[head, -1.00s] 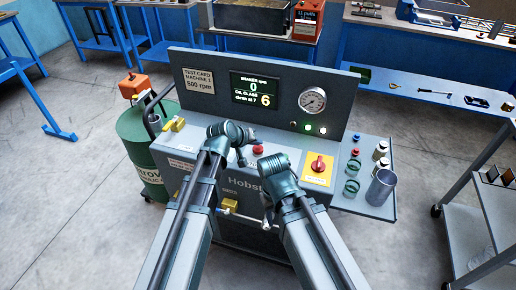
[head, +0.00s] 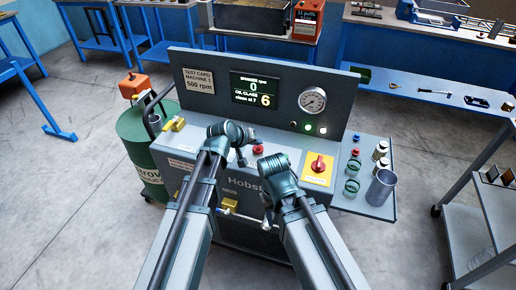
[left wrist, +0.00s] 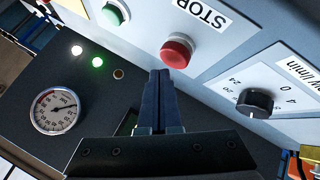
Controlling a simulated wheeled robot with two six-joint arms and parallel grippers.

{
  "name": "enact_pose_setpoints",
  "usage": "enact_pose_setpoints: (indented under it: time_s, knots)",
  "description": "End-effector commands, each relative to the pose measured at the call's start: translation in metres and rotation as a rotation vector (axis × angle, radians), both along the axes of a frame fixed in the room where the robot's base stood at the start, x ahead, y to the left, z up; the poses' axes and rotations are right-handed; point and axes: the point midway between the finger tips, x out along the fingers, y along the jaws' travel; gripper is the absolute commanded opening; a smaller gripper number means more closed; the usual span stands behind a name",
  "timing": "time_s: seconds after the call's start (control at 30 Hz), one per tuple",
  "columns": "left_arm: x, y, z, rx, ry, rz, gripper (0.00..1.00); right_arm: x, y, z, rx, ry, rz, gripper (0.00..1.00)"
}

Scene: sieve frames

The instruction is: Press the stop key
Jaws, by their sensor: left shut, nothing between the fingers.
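The red stop key (head: 258,150) sits on the grey machine's front panel in the head view. In the left wrist view the round red key (left wrist: 177,52) stands beside a white STOP label (left wrist: 202,12). My left gripper (head: 241,160) is close to the left of the key in the head view. In the left wrist view its shut, empty fingertips (left wrist: 160,73) point near the key's edge; I cannot tell whether they touch it. My right gripper (head: 267,220) hangs low in front of the machine, small and partly hidden by its arm, jaws unclear.
A green key (left wrist: 115,13) and a black dial (left wrist: 255,102) flank the stop key. A red rotary switch (head: 318,165) on a yellow plate is to the right. The display (head: 255,90) reads 0 rpm, oil class 6. Bottles and a metal cup (head: 381,187) stand on the right shelf.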

Motion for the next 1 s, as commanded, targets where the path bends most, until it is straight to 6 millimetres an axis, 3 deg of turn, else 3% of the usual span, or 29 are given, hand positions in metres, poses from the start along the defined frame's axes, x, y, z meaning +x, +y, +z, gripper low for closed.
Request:
enact_pose_setpoints:
  time_s: [1.0]
  knots:
    - [0.000,0.000,-0.012,0.000,0.000,0.000,0.00,0.000,0.000,-0.012,0.000,0.000,0.000,0.50]
